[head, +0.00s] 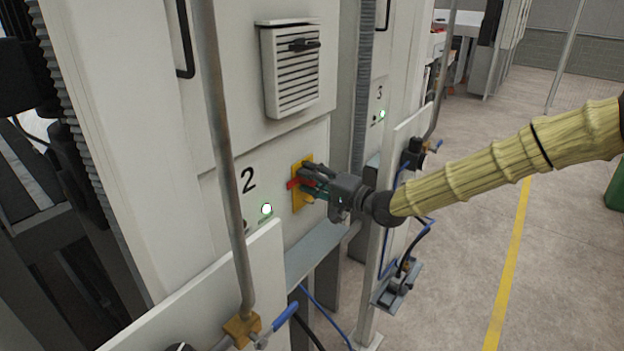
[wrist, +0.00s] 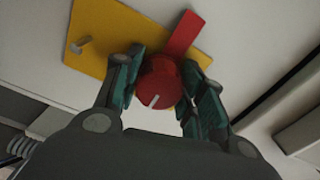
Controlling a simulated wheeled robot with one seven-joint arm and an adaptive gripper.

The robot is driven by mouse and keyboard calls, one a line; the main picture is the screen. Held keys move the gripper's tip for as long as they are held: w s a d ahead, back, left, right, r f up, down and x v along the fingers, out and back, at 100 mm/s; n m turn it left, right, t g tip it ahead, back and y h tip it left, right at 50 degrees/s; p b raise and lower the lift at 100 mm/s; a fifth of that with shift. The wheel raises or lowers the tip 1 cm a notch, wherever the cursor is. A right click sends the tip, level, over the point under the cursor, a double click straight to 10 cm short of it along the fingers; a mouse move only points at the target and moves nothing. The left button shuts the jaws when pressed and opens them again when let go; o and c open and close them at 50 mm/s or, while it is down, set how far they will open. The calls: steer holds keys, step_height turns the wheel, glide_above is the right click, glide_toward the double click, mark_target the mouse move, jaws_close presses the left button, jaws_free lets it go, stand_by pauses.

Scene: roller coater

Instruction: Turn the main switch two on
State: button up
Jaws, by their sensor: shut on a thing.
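The main switch two is a red rotary handle on a yellow plate (head: 296,202), on the white cabinet panel marked 2. In the wrist view the red handle (wrist: 183,36) has a round knob with a white mark, and a long lever that slants up to the right across the yellow plate (wrist: 105,38). My gripper (head: 308,184) reaches in from the right. Its two dark green fingers are shut on the round red knob, one on each side, in the wrist view (wrist: 160,85). The fingers partly hide the handle in the head view.
A vertical pipe (head: 222,130) and a white panel (head: 215,295) stand in front on the left. Another white panel (head: 393,200) with blue hoses is right of my gripper. Open floor lies to the right.

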stand_by(0.5)
steer(key=o, duration=1)
steer(key=shift+d, duration=0.1)
steer(key=v, duration=1.2)
